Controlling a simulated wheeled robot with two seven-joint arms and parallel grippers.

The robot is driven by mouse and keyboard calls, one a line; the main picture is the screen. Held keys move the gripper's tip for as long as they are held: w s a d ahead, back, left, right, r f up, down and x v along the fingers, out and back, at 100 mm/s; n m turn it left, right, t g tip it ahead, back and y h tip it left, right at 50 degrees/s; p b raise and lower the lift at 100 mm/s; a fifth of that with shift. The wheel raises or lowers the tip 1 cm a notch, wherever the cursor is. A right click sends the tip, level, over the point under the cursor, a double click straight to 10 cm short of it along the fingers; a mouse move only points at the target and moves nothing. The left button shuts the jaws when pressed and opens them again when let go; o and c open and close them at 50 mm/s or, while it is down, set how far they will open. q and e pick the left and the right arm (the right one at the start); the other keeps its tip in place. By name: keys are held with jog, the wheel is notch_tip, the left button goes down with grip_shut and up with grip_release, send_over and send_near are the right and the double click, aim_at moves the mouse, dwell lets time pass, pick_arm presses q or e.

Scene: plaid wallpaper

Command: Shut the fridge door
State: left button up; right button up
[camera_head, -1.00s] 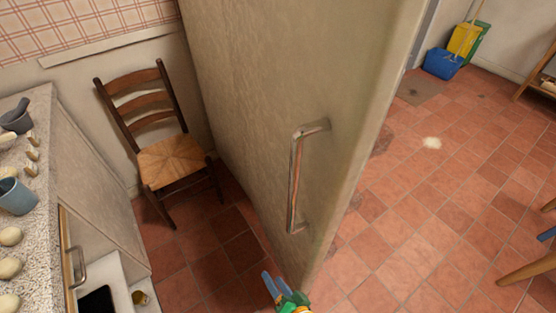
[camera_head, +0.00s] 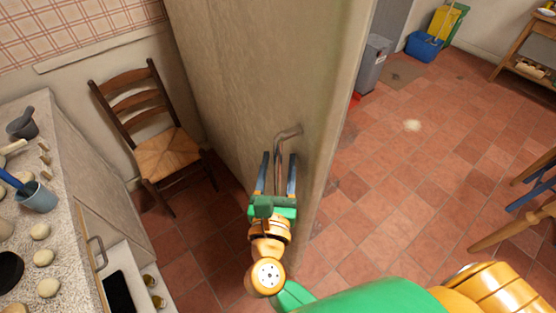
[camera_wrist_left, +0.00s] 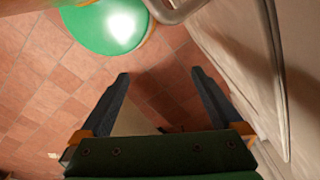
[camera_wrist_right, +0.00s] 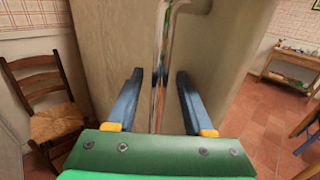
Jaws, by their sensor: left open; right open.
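The fridge door (camera_head: 250,70) is a tall beige panel, standing open with its edge toward the floor on the right. Its metal bar handle (camera_head: 289,132) is partly hidden by my right gripper (camera_head: 279,158). That gripper is open, with one blue finger on each side of the handle. In the right wrist view, the handle (camera_wrist_right: 163,60) runs upright between the spread fingers (camera_wrist_right: 159,74); whether either finger touches it cannot be told. My left gripper (camera_wrist_left: 160,73) is open and empty over the tiles in the left wrist view. It is outside the head view.
A wooden chair (camera_head: 160,135) stands behind the door at left. Tiled floor (camera_head: 410,190) is clear right of the door. A grey bin (camera_head: 373,65) and blue bucket (camera_head: 425,46) stand beyond.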

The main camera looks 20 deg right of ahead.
jog(key=shift+s, duration=0.1)
jog(key=shift+c, duration=0.7)
grip_shut()
dwell(0.6)
